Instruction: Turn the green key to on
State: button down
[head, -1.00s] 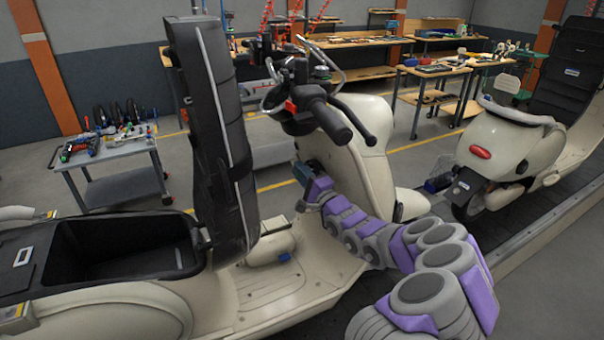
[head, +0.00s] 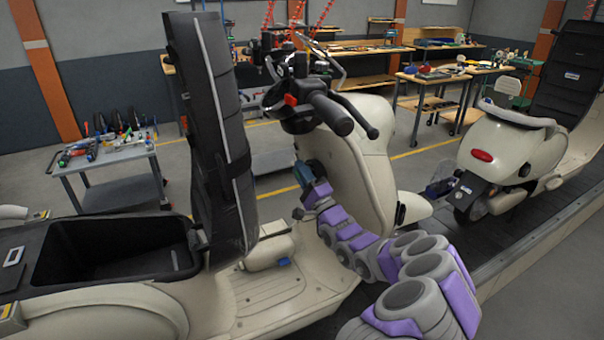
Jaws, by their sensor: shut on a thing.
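A cream scooter (head: 372,172) stands on the conveyor with its handlebar (head: 331,114) above the front panel. My gripper (head: 304,172) is at the inner side of that panel, below the handlebar, in the head view. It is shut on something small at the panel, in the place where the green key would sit. The key itself is hidden by the gripper or too small to make out, so its turn position cannot be told. My purple and grey arm reaches in from the lower right.
The raised black seat (head: 207,140) stands just left of my gripper, with the open storage bay (head: 110,240) below it. A second scooter (head: 492,150) is at right. A tool cart (head: 105,160) and workbenches stand behind.

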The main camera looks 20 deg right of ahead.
jog(key=shift+w+a+f+t+b, duration=0.15)
jog(key=shift+f+t+b, duration=0.25)
jog(key=shift+t+b, duration=0.2)
jog(key=shift+r+n+t+b, duration=0.3)
jog(key=shift+r+t+b, duration=0.05)
jog(key=shift+t, duration=0.25)
jog(key=c, duration=1.1)
grip_release()
jog(key=shift+o, duration=0.2)
jog(key=shift+s+d+f, duration=0.15)
jog(key=shift+s+d, duration=0.05)
jog(key=shift+s, duration=0.1)
jog(key=p+v, duration=0.3)
jog(key=v, duration=1.4)
jog(key=shift+w+p, duration=0.15)
jog(key=shift+p, duration=0.15)
jog(key=shift+f, duration=0.15)
